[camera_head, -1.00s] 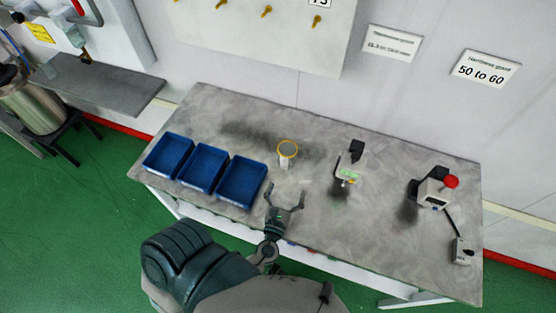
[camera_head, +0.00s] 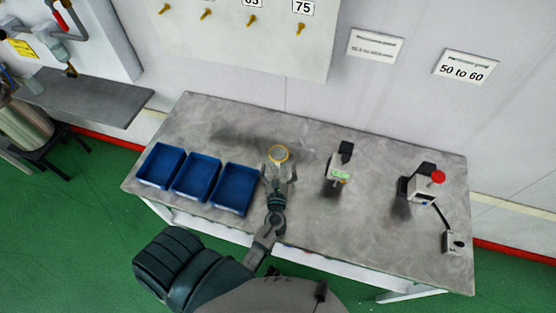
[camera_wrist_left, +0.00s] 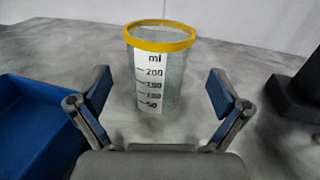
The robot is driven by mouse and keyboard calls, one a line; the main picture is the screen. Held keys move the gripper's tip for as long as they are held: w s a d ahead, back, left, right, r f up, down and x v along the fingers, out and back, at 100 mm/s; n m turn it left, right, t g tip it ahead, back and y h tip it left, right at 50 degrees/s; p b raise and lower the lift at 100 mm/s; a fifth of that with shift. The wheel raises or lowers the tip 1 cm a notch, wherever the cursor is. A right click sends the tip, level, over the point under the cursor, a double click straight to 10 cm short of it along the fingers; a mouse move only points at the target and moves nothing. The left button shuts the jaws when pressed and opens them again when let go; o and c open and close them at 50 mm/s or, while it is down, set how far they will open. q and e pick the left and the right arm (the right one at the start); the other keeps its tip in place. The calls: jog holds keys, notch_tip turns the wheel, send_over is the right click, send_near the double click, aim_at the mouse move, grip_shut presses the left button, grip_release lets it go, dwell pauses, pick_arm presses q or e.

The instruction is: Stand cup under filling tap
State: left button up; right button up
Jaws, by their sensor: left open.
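The clear measuring cup (camera_head: 278,155) has a yellow rim and stands upright on the grey table, right of the blue trays. In the left wrist view the cup (camera_wrist_left: 170,65) shows a white millilitre scale and looks empty. My left gripper (camera_head: 279,171) is open at the cup's near side. In its wrist view the fingers (camera_wrist_left: 158,92) are spread to either side of the cup's front, and neither visibly touches it. My right gripper is out of view.
Blue trays (camera_head: 234,209) stand close left of the gripper. A small device (camera_head: 340,172) and one with a red button (camera_head: 424,192) stand to the right. A grey bench (camera_head: 88,95) and a metal vessel (camera_head: 24,128) are at the left.

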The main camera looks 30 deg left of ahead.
aim_at(279, 151)
pick_arm(q)
jog(key=x, duration=0.4)
jog(key=shift+s+a+p, duration=0.1)
jog(key=shift+p, duration=0.2)
jog(key=shift+w, duration=0.3)
jog(key=shift+s, duration=0.1)
jog(key=c, duration=1.2)
jog(key=shift+r, duration=0.15)
